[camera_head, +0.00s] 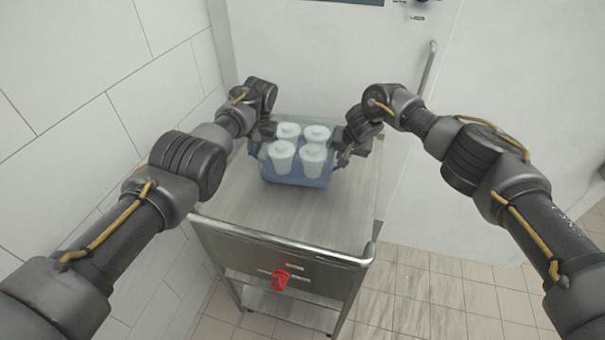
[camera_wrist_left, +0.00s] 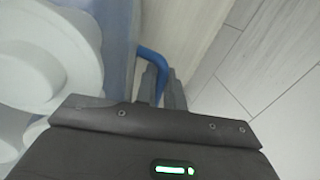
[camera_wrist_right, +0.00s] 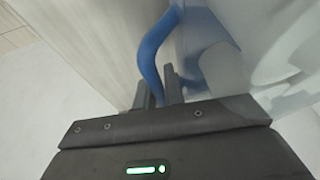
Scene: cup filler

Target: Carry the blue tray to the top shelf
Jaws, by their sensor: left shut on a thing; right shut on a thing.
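The blue tray (camera_head: 300,179) is on or just above the top of a metal cart; I cannot tell whether it touches. It holds several white lidded cups (camera_head: 312,158). My left gripper (camera_head: 257,146) is at the tray's left side. In the left wrist view its fingers (camera_wrist_left: 160,82) are shut on a blue handle (camera_wrist_left: 150,56). My right gripper (camera_head: 345,152) is at the tray's right side. In the right wrist view its fingers (camera_wrist_right: 160,92) are shut on the other blue handle (camera_wrist_right: 149,50).
The cart top (camera_head: 290,214) is bare in front of the tray. A red object (camera_head: 281,279) is on the cart's front. A tiled wall (camera_head: 80,90) stands close on the left, a white panel with a vertical handle (camera_head: 430,65) behind. Tiled floor (camera_head: 430,300) is open at right.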

